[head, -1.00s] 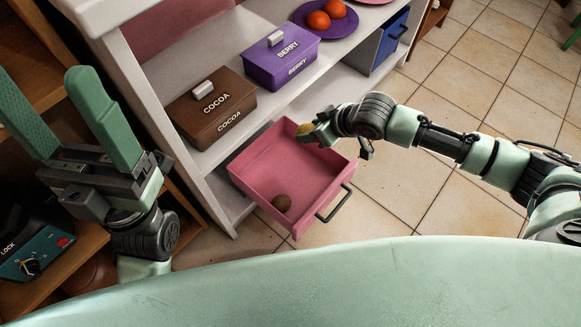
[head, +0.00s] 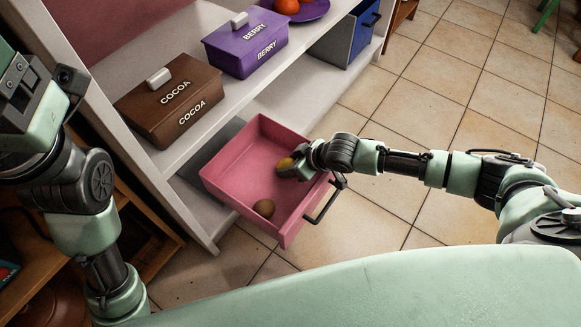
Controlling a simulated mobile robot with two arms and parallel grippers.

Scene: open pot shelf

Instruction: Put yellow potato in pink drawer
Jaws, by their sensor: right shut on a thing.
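The pink drawer (head: 241,165) is pulled open from the lower part of the shelf, its dark handle facing the floor side. My right gripper (head: 291,167) is shut on the yellow potato (head: 285,164), which is partly hidden by the fingers. The gripper and potato are over the drawer's right side; whether the potato touches the drawer floor I cannot tell. Of my left arm, the wrist and part of the hand show at the left edge; its fingertips are out of view.
On the white shelf (head: 290,92) above stand a brown cocoa box (head: 165,108), a purple berry box (head: 245,45) and a purple plate (head: 315,9) with orange-red fruit. A blue drawer (head: 364,35) sits at the back right. Tiled floor (head: 440,90) is clear to the right.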

